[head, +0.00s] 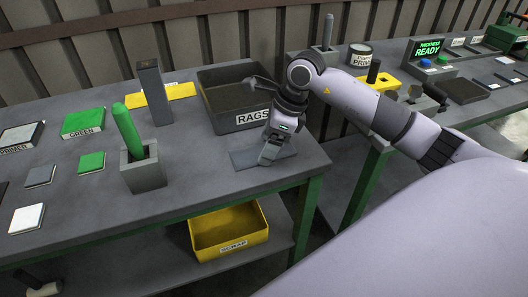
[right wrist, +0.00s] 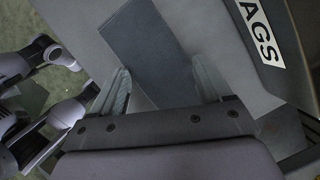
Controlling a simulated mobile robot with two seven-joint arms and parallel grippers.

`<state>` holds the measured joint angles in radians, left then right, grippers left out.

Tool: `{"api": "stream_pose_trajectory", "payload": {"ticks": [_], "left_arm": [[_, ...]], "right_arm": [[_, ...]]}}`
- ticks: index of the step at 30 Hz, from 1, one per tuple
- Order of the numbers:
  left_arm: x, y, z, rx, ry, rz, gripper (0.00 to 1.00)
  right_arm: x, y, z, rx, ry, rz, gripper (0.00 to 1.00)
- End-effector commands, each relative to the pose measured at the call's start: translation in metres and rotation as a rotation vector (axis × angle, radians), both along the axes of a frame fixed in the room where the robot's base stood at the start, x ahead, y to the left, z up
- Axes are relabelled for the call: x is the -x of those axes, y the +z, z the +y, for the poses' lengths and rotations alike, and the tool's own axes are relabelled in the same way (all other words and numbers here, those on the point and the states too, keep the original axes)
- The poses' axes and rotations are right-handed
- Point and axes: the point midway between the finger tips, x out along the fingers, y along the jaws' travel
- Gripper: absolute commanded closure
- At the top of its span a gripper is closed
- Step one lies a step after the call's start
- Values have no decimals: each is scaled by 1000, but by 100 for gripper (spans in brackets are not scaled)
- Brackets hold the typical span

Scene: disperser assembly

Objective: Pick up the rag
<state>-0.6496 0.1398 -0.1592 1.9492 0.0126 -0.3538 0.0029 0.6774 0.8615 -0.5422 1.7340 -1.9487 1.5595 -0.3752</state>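A flat, dark blue-grey rag (head: 242,160) lies on the grey table in front of the bin labelled RAGS. In the right wrist view the rag (right wrist: 145,45) runs between my two fingers. My right gripper (head: 268,160) points down over the right part of the rag, hiding some of it. In the right wrist view my right gripper (right wrist: 160,70) has its fingers wide apart, one on either side of the rag. Whether the fingers touch the rag or table cannot be told. My left gripper does not clearly show.
The black RAGS bin (head: 221,120) stands just behind the rag. A grey holder with a green stick (head: 126,132) is to the left. The table's front edge is close. A yellow SCRAP tray (head: 229,248) sits on the shelf below. A second table (head: 365,132) is at the right.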

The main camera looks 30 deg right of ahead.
Motion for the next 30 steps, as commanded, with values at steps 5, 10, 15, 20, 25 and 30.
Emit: {"api": "stream_pose_trajectory", "payload": {"ticks": [5,10,15,20,25,30], "left_arm": [[0,0,0,0,0,0,57],[0,0,0,0,0,0,57],[0,0,0,0,0,0,57],[0,0,0,0,0,0,57],[0,14,0,0,0,1,57],[0,39,0,0,0,0,57]], "right_arm": [[1,-2,0,0,1,6,52],[1,-2,0,1,1,7,80],[1,-3,0,0,1,8,100],[2,-3,0,1,1,8,100],[1,17,0,2,1,6,100],[1,54,0,3,1,3,100]]}}
